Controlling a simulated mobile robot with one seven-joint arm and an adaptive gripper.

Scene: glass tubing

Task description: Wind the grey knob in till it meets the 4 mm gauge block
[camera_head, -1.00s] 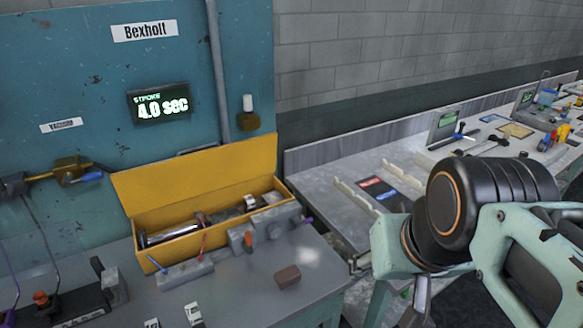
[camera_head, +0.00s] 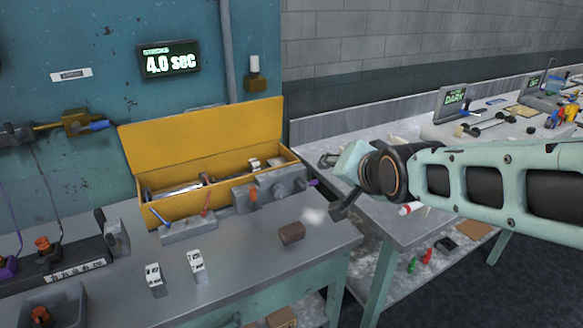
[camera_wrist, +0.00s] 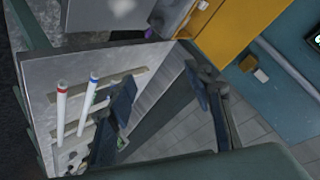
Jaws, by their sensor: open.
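My gripper (camera_head: 343,205) hangs over the gap between the near bench and the right-hand bench, to the right of the grey fixtures. In the wrist view its two dark fingers (camera_wrist: 168,112) are spread apart with nothing between them. A grey block-shaped fixture (camera_head: 272,190) stands in front of the yellow box, with a purple tip on its right side. I cannot tell for certain which part is the grey knob. Two small white marked pieces (camera_head: 196,262) lie at the bench front; I cannot read whether either is the 4 mm gauge block.
An open yellow box (camera_head: 220,193) with metal parts stands at the back of the grey bench (camera_head: 240,262). A brown block (camera_head: 291,233) lies near its right edge. A grey holder with blue and red pins (camera_head: 188,231) stands left. A wall display (camera_head: 169,60) reads 4.0 sec.

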